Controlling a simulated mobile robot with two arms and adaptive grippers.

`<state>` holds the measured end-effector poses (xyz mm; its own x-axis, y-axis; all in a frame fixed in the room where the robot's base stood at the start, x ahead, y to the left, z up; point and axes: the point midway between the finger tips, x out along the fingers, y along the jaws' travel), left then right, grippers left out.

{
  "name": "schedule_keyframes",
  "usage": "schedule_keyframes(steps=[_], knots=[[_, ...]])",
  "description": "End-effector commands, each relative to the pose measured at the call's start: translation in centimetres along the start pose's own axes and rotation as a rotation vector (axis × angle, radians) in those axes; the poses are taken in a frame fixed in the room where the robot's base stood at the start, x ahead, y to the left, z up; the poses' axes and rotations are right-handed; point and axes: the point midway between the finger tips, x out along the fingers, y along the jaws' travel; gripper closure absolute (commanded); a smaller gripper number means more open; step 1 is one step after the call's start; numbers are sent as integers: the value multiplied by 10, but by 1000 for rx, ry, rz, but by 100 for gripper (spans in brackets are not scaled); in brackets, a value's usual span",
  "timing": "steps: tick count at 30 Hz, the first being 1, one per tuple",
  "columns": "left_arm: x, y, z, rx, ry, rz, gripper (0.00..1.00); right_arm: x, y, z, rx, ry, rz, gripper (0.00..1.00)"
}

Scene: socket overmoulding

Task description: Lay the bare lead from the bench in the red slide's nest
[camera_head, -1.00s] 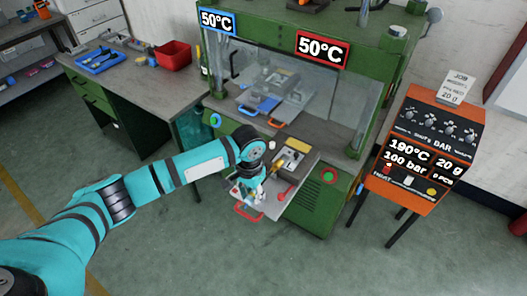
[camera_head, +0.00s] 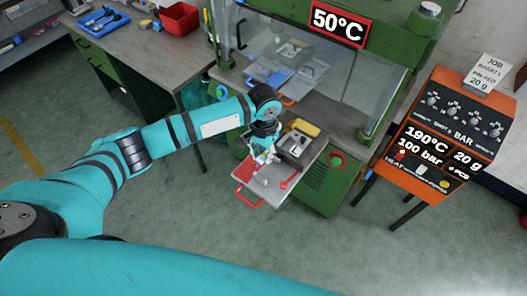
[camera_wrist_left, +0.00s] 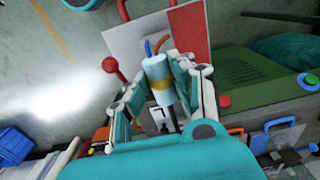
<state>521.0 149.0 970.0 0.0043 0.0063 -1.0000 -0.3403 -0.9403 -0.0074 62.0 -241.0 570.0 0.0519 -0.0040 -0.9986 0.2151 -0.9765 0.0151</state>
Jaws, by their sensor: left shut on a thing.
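My left gripper (camera_head: 262,152) is over the grey plate of the red slide (camera_head: 272,186), which sticks out of the green press with a red handle at its front. In the left wrist view my left gripper (camera_wrist_left: 163,95) is shut on a light blue cylindrical piece, the lead (camera_wrist_left: 156,72), with a yellow band and orange and blue wire ends. The red-handled plate (camera_wrist_left: 132,45) lies behind it. The nest is hard to make out; the gripper and lead partly cover that area. My right gripper is not in view.
A grey metal block (camera_head: 296,144) and a yellow piece (camera_head: 308,128) sit behind the gripper. A bench (camera_head: 140,52) with a red bin (camera_head: 180,17) is at left; an orange control box (camera_head: 440,135) is at right.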

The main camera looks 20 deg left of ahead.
Motion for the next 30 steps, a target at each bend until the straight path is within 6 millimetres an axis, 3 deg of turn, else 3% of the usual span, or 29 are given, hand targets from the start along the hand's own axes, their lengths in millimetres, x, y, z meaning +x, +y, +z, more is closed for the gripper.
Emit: schedule_keyframes(steps=[1, 6, 9, 21, 30], knots=[[-4, 0, 0, 0, 0, -2, 100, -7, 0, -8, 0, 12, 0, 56], [14, 1, 1, 0, -1, -1, 100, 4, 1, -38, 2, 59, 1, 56], [21, 1, 0, 0, -1, -1, 100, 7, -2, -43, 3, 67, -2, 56], [49, 1, 1, 0, -1, -1, 100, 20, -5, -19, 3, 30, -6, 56], [70, 1, 0, 0, 0, -2, 100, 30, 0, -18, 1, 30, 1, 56]])
